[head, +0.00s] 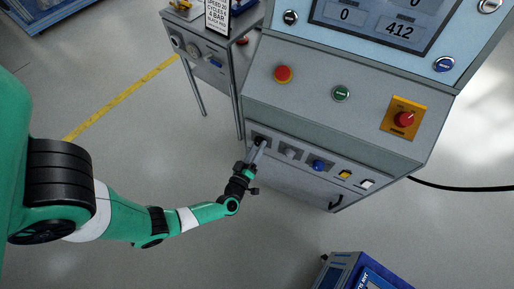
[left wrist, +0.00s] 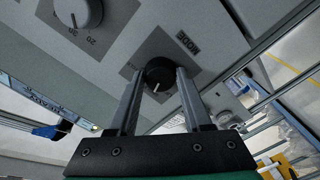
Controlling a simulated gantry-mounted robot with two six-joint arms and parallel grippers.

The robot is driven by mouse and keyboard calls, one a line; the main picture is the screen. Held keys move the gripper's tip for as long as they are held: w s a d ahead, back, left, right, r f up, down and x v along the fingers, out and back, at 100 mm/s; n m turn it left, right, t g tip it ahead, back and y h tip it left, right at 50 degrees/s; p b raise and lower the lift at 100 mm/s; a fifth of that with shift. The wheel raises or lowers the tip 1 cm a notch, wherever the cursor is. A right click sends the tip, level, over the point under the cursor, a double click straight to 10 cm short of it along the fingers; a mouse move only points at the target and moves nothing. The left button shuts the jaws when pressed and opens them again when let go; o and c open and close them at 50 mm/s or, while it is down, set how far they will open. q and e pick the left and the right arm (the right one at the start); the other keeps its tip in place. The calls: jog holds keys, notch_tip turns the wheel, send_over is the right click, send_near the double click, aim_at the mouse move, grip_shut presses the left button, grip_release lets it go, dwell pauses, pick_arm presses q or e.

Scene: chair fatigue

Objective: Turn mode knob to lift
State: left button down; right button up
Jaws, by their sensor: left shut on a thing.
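The black mode knob (left wrist: 160,72) sits on a grey square plate with the word MODE beside it, on the console's lower front strip. Its white pointer mark points towards the bottom of the left wrist view, slightly left. My left gripper (left wrist: 157,80) has one finger on each side of the knob and is shut on it. In the head view, my left gripper (head: 261,145) reaches the leftmost control of the strip, and its fingers partly cover the knob. The lettering of the knob positions is not readable. My right gripper is not in view.
A pale numbered dial (left wrist: 78,12) is beside the mode knob. A blue knob (head: 318,165) and a yellow switch (head: 344,174) sit farther right on the strip. A metal side table (head: 205,60) stands left.

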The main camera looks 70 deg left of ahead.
pick_arm(q)
jog(key=shift+n+b, duration=0.9)
jog(key=shift+n, duration=3.3)
jog(key=shift+r, duration=0.1)
jog(key=shift+c, duration=1.7)
grip_release()
jog(key=shift+d, duration=0.1)
